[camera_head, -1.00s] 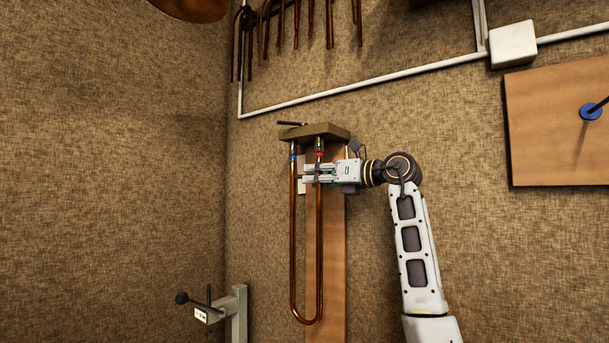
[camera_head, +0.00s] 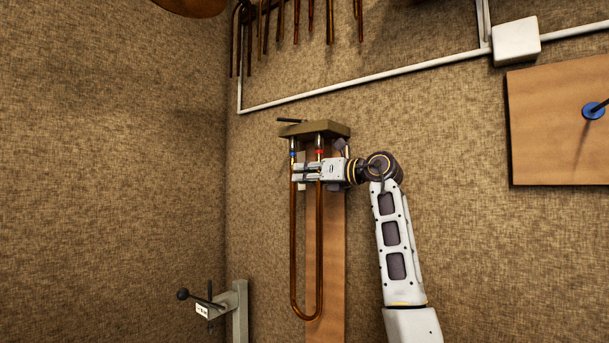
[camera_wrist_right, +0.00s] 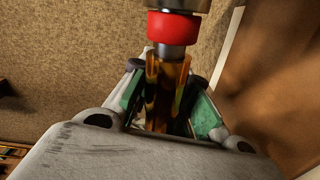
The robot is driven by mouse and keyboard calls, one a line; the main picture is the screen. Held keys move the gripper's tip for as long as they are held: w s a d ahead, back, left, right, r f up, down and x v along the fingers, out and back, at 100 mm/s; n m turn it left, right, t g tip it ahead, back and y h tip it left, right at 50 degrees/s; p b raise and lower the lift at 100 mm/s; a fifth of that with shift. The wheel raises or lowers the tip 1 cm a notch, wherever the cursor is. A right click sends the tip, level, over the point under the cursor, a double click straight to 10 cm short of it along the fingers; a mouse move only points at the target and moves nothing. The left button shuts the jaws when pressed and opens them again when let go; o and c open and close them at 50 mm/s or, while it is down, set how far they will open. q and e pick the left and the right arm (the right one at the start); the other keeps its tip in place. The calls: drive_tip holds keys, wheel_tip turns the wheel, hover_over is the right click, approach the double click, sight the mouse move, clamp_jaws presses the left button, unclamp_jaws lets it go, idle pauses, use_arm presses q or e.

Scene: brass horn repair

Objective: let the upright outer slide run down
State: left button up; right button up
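The outer slide (camera_head: 293,230) is a long U of brass tube that hangs upright, its bend low down. Its two legs meet steel tubes under a bracket, with a blue band (camera_head: 293,154) on the left and a red band (camera_head: 319,152) on the right. My right gripper (camera_head: 306,173) comes in from the right at the right leg, just below the red band. In the wrist view the brass leg (camera_wrist_right: 166,95) stands between the green-padded fingers, with narrow gaps beside it. The fingers look open around it. My left gripper is out of view.
The bracket (camera_head: 312,130) has a dark lever on top and sits on a wooden wall board (camera_head: 328,260). A grey stand (camera_head: 239,310) with a ball-ended lever is at lower left. More brass tubes (camera_head: 296,22) hang above. A wooden panel (camera_head: 555,130) is at right.

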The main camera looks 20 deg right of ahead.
clamp_jaws()
drive_tip(key=shift+d+f, duration=0.15)
drive_tip(key=shift+f, duration=0.1)
drive_tip(key=shift+f, duration=0.45)
drive_tip(key=shift+f+b, duration=0.4)
drive_tip(key=shift+f, duration=0.6)
drive_tip(key=shift+o, duration=1.7)
unclamp_jaws()
drive_tip(key=shift+o, duration=0.8)
drive_tip(key=shift+r, duration=4.95)
